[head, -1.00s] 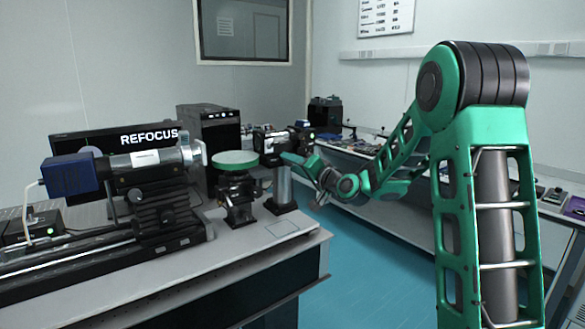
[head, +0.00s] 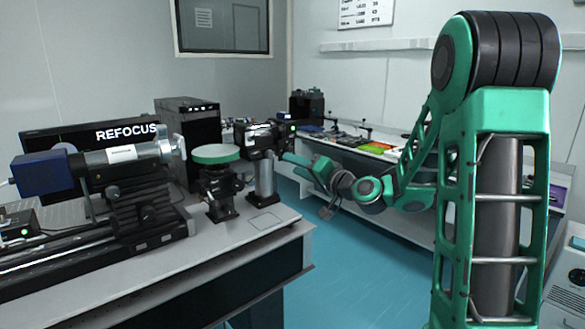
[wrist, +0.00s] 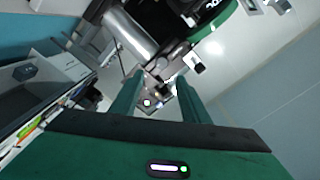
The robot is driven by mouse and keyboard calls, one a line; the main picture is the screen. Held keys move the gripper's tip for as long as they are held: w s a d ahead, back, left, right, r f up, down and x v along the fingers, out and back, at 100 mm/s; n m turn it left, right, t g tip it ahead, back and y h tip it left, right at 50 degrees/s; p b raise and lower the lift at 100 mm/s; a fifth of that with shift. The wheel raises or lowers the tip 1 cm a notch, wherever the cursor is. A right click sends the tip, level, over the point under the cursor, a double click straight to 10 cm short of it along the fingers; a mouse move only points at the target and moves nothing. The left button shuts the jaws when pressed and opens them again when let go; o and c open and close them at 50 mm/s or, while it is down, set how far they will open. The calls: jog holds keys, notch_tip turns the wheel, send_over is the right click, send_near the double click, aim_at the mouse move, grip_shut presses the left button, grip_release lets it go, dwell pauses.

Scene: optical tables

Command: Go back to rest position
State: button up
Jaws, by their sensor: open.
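My gripper (head: 288,157) is at the end of my green arm, at the middle of the head view, pointing left. It is just right of a black optical device on a silver post (head: 264,180), near the table's far corner. I cannot tell from the head view whether it touches the device. In the wrist view my two green fingers (wrist: 157,88) stand apart. Small lit hardware shows beyond and between them, and nothing is clearly held.
The near optical table (head: 225,250) carries a blue-ended barrel instrument (head: 105,160) and a round green-rimmed stage (head: 216,153). A black computer tower (head: 188,135) stands behind. A cluttered bench (head: 400,190) runs along the right wall. Blue floor (head: 350,270) is clear between.

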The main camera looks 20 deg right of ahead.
dwell(0.3)
jog(key=s+d+f+n+g+h, duration=0.1)
jog(key=s+f+n+g+h, duration=0.1)
jog(key=s+f+g, duration=0.5)
jog(key=s+d+f+n+g+h, duration=0.15)
jog(key=s+f, duration=0.35)
jog(key=s, duration=0.5)
jog(key=s+d+f+m+g, duration=0.1)
jog(key=s+g, duration=0.2)
jog(key=s, duration=0.6)
jog(key=s+d+f+g+h, duration=0.1)
jog(key=s+d+g, duration=0.1)
jog(key=s, duration=0.7)
jog(key=s+d+f+m+g, duration=0.1)
jog(key=s+g, duration=0.3)
jog(key=s, duration=0.4)
jog(key=shift+s+d+m, duration=0.25)
jog(key=shift+s+m, duration=0.1)
jog(key=shift+s, duration=0.05)
jog(key=shift+h, duration=0.25)
